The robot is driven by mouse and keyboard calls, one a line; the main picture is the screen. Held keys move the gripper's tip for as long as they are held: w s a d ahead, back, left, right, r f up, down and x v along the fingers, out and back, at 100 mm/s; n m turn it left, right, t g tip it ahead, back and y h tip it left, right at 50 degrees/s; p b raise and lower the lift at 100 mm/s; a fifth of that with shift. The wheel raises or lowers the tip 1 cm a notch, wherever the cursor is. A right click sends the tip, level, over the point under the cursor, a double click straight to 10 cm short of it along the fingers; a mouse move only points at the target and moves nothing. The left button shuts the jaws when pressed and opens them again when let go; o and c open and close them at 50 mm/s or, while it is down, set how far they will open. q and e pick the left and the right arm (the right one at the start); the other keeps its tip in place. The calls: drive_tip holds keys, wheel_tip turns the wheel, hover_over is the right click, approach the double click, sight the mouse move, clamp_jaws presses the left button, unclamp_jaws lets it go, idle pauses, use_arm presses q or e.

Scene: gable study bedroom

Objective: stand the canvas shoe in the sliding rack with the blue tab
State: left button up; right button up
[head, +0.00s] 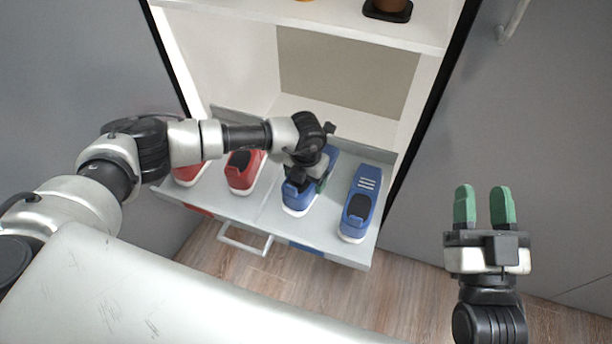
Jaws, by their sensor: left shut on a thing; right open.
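The sliding rack (331,228) is pulled out of the cabinet as a grey tray with a front handle. A blue tab (306,248) is on the right part of its front edge. A blue canvas shoe (297,202) with a white sole is in the right half, toe to the front. My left gripper (308,180) is shut on this shoe from above; the gripper hides its rear part, and I cannot tell whether the sole touches the tray. Another blue shoe (359,205) stands to its right. My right gripper (484,206) is open and empty, right of the rack.
Two red shoes, one at the far left (190,171) and one beside it (244,171), stand in the rack's left half. A red tab (198,209) marks that side. A white shelf (330,27) lies above. Grey doors flank the cabinet. The wooden floor (235,262) in front looks clear.

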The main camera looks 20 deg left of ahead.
use_arm(q)
drive_tip(key=shift+f+b, duration=0.4)
drive_tip(key=shift+f, duration=0.75)
use_arm(e)
drive_tip(key=shift+s+r+t+y, duration=0.25)
drive_tip(key=shift+s+r+t, duration=0.4)
drive_tip(key=shift+r+t, duration=0.35)
drive_tip(key=shift+s+r+t+y, duration=0.25)
drive_tip(key=shift+s+r+t, duration=0.35)
drive_tip(key=shift+r+t, duration=0.35)
drive_tip(key=shift+f, duration=0.1)
use_arm(q)
drive_tip(key=o, duration=1)
